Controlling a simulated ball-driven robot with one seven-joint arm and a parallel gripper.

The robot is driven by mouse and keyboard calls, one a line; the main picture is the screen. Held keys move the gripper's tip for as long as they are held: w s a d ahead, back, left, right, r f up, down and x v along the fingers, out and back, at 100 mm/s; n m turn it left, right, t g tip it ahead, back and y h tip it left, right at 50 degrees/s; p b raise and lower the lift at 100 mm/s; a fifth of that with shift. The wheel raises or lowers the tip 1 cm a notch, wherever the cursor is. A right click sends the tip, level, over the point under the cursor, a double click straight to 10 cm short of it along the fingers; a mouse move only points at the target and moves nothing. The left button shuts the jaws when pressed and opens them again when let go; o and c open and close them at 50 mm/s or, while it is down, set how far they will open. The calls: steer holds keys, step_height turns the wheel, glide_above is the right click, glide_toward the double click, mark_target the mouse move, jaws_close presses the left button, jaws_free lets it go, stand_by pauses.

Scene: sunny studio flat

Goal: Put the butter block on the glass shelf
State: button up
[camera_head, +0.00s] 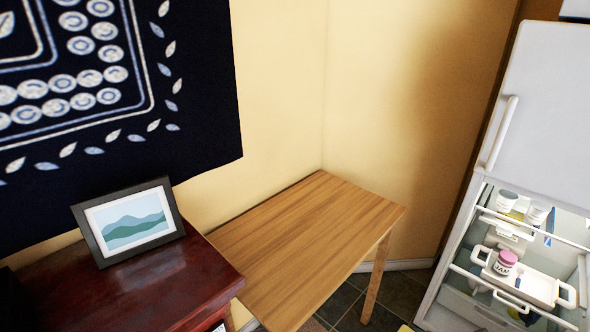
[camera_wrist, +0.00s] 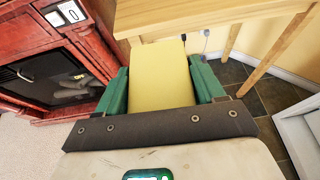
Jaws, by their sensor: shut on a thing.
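My gripper (camera_wrist: 160,84) shows in the wrist view with its green fingers on either side of a yellow block, the butter block (camera_wrist: 162,76). It is shut on the block, which is held clear of the floor. A small yellow bit at the bottom edge of the head view (camera_head: 405,328) may be the same block; the gripper itself does not show there. The fridge (camera_head: 545,110) stands at the right of the head view with its lower compartment exposed. Shelves and racks show inside, but I cannot tell clearly which is the glass shelf.
In the fridge are a white tray (camera_head: 535,289), a pink-lidded jar (camera_head: 504,264) and white-lidded jars (camera_head: 506,200). A wooden table (camera_head: 310,235) stands in the corner. A dark red cabinet (camera_head: 150,285) bears a picture frame (camera_head: 129,222). Tiled floor shows between table and fridge.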

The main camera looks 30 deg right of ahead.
steer(key=w+a+f+m+h, duration=0.1)
steer(key=w+a+f+h, duration=0.1)
steer(key=w+a+f, duration=0.3)
steer(key=w+a+f+m+h, duration=0.2)
steer(key=w+a+f, duration=0.3)
steer(key=a, duration=0.7)
steer(key=shift+w+f+t, duration=0.25)
steer(key=shift+f+t, duration=0.05)
steer(key=shift+t, duration=0.1)
